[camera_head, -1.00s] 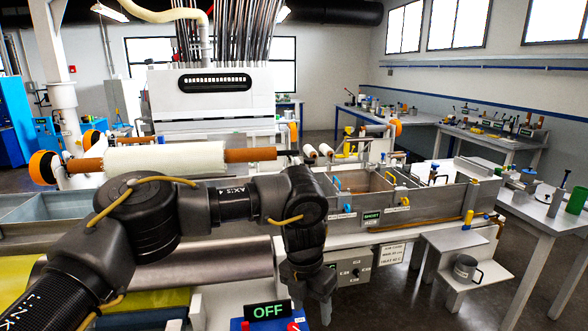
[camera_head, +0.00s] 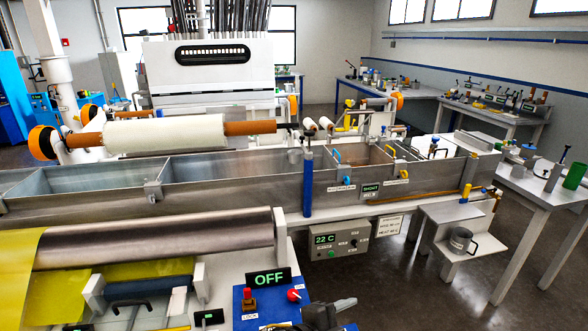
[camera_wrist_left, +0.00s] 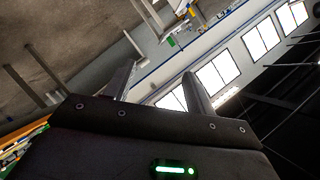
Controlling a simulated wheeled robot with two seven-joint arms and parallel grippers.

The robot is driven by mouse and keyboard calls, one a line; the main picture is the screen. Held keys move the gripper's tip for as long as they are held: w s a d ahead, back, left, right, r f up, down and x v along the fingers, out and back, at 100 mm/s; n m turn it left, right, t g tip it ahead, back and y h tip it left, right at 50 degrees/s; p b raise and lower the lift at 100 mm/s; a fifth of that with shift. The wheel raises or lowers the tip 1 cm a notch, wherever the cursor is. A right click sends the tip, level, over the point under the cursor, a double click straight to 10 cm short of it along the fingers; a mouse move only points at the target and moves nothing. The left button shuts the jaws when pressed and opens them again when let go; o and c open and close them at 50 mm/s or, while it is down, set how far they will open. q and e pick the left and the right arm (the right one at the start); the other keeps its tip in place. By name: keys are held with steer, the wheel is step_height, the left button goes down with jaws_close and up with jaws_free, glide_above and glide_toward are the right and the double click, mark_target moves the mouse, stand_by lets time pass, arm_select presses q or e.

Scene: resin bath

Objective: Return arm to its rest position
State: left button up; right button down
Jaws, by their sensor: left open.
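My left gripper (camera_wrist_left: 160,72) shows in the left wrist view, its two fingers apart with nothing between them. Beyond them are the room's windows and the dark ceiling, tilted in the picture. My right gripper is in neither view.
The long metal bath (camera_head: 230,195) runs across the middle. Near me are the blue switch box (camera_head: 243,322) with an OFF sign (camera_head: 269,279), a steel roller (camera_head: 160,240) and yellow sheet (camera_head: 25,270). A mug (camera_head: 461,240) stands on a low step at right.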

arm_select(q)
steer(key=s+a+f+n+t+y, duration=0.1)
steer(key=a+f+n+y, duration=0.1)
steer(key=a+f+n, duration=0.3)
steer(key=s+a+f+n+y, duration=0.1)
steer(key=a+f+n+y, duration=0.2)
steer(key=a, duration=0.4)
steer(key=s+a+f+n+g+y, duration=0.2)
steer(key=s+a+f+n, duration=0.15)
steer(key=s+a, duration=0.35)
steer(key=s+a+f+n+g+y, duration=0.2)
steer(key=s+a+f+n, duration=0.15)
steer(key=s+a, duration=0.4)
steer(key=s+a+f+n+g+y, duration=0.1)
steer(key=s+a+f+n+y, duration=0.3)
steer(key=a, duration=0.5)
step_height(320, 180, down, 32)
steer(key=s+g+h+b, duration=0.1)
steer(key=s+g+b, duration=0.1)
steer(key=b, duration=0.6)
steer(key=s+a+f+b, duration=0.2)
steer(key=s+f, duration=0.6)
steer(key=f, duration=0.4)
steer(key=s+a+f+b, duration=0.2)
steer(key=s+f+b, duration=0.3)
steer(key=s+f, duration=0.3)
step_height(320, 180, down, 4)
steer(key=shift+s+a+f+g+b, duration=0.1)
steer(key=shift+s+a+g+b, duration=0.05)
steer(key=shift+a+g+b, duration=0.2)
